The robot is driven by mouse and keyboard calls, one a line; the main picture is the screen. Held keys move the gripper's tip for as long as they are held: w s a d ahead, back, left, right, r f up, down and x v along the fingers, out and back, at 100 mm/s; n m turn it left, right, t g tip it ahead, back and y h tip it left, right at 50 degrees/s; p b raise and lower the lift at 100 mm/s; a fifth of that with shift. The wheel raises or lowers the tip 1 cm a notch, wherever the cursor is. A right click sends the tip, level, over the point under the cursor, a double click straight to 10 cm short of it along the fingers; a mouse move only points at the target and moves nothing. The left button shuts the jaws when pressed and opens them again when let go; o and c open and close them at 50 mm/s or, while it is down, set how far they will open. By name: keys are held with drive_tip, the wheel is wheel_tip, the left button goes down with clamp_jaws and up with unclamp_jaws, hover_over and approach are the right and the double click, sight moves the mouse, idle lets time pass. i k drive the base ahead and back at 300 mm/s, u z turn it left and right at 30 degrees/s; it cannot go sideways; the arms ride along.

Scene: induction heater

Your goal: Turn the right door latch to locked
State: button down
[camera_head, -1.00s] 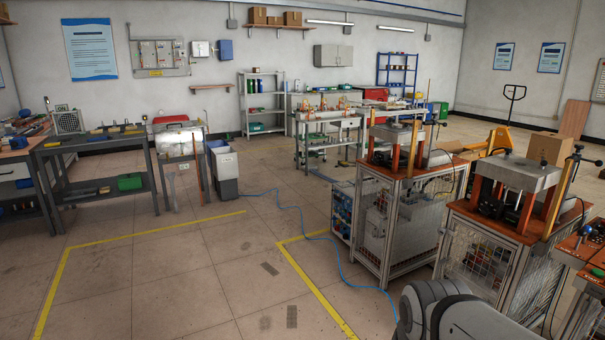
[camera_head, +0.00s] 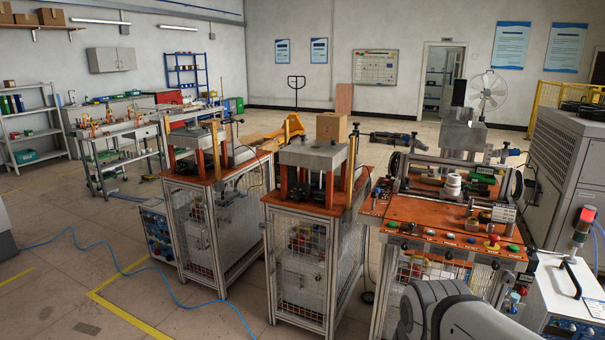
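I cannot make out the right door latch in this view. An orange-topped machine (camera_head: 452,222) with a row of buttons stands at the right. Mesh panels (camera_head: 412,264) show below its top, partly hidden by my arm. Small dark fittings sit along its front edge, too small to tell what they are. My arm link, light grey, covers the bottom right of the view. My gripper is out of view.
Two caged orange-topped stations (camera_head: 310,240) (camera_head: 205,205) stand left of the machine. A large grey cabinet (camera_head: 565,155) and a white unit with a red lamp (camera_head: 572,298) stand to its right. A blue hose (camera_head: 120,268) crosses the floor.

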sight(508, 277)
drive_tip(key=z, duration=0.8)
drive_tip(key=i, duration=1)
drive_tip(key=z, duration=0.85)
drive_tip(key=k, duration=0.85)
drive_tip(key=u, duration=0.15)
drive_tip(key=i, duration=1)
drive_tip(key=u, duration=0.05)
